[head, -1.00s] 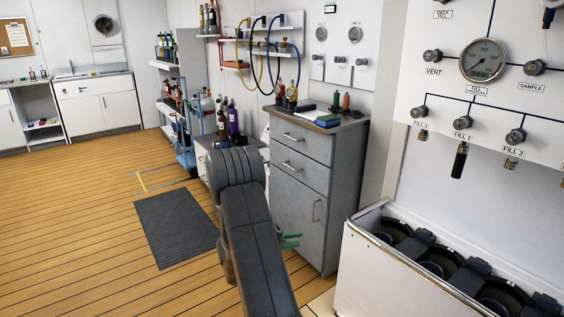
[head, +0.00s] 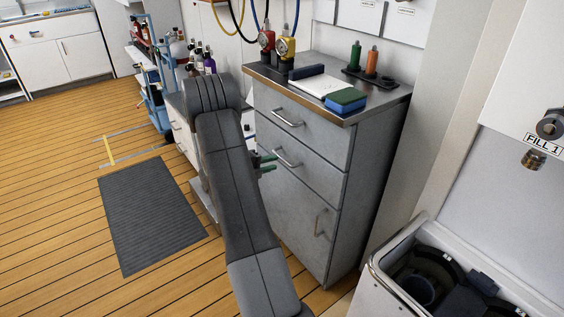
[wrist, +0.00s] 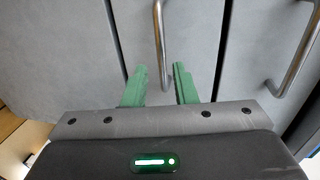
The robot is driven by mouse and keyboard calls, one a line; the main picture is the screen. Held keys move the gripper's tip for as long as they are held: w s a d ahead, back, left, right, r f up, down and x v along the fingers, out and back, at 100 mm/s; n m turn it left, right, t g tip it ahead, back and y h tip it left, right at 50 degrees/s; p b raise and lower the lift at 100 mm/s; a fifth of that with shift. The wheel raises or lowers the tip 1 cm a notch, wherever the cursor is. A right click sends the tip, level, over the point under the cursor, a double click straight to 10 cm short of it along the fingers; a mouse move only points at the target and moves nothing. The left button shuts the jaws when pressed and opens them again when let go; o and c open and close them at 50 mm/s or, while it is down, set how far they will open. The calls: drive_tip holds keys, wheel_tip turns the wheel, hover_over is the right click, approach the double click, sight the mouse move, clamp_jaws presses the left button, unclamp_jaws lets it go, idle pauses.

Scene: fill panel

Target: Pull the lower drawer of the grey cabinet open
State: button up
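The grey cabinet (head: 290,205) has two drawers above a door, all shut. The lower drawer (head: 312,170) has a silver bar handle (head: 287,158), which also shows in the wrist view (wrist: 161,40). My gripper (head: 267,163) has green fingers and is at the left of this handle in the head view. In the wrist view my gripper (wrist: 161,70) is open, and the near end of the handle shows between its fingers. No grip on the handle shows. Whether the fingertips reach past the bar in depth is unclear. My arm hides the cabinet's left part in the head view.
The upper drawer's handle (head: 288,118) is just above; it is at the right in the wrist view (wrist: 293,55). The door handle (head: 320,222) is below. A white tub (head: 385,292) stands at the right. Floor around the dark mat (head: 150,215) is clear.

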sight(281, 159)
drive_tip(key=x, duration=0.5)
drive_tip(key=shift+w+d+b, duration=0.15)
drive_tip(key=shift+w+b, duration=0.25)
clamp_jaws()
